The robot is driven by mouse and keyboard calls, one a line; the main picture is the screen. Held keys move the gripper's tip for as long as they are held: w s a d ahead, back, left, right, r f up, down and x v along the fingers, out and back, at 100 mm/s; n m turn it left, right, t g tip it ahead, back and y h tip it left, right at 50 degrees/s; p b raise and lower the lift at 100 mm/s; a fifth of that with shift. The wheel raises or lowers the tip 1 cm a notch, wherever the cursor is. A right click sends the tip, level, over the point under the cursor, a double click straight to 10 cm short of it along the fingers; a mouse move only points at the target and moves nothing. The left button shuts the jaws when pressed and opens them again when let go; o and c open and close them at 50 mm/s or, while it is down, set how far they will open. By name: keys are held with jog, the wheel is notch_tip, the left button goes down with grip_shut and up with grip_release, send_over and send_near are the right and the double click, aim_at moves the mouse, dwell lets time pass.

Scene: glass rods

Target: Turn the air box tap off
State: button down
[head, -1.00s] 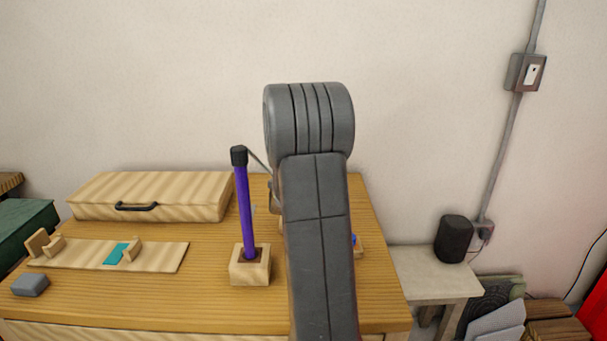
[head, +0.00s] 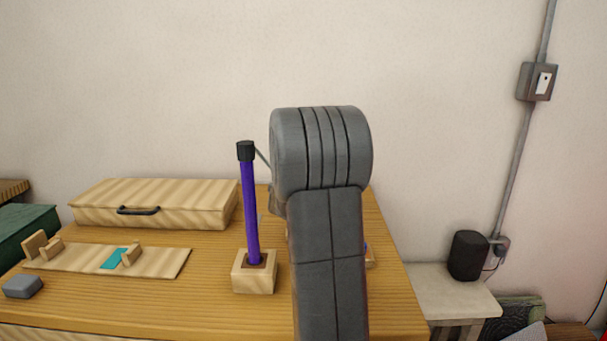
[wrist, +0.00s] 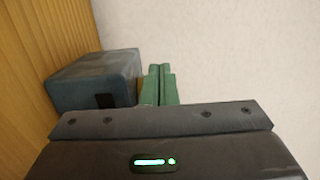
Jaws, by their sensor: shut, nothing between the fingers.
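A blue-grey box (wrist: 85,80) with a small dark rectangle on its near face sits on the wood surface in the wrist view. It looks like the air box, but I cannot be sure. No tap can be made out on it. My gripper (wrist: 159,80) shows as two green fingers, shut together and empty, just right of the box. I cannot tell whether they touch it. In the head view my own grey arm hides the gripper and whatever is behind it.
An upright purple rod (head: 250,210) with a black cap stands in a wooden block (head: 253,282), close left of my arm. A lidded wooden case (head: 180,195) and a grey block (head: 23,286) lie further left. A dark speaker-like object (head: 467,256) stands right.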

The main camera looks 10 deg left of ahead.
dwell(0.3)
jog(key=v, duration=1.3)
jog(key=shift+s+b, duration=0.3)
jog(key=shift+s, duration=0.05)
jog(key=shift+d, duration=0.15)
jog(key=x, duration=1.4)
jog(key=shift+s+p, duration=0.1)
jog(key=shift+p, duration=0.2)
jog(key=shift+s, duration=0.1)
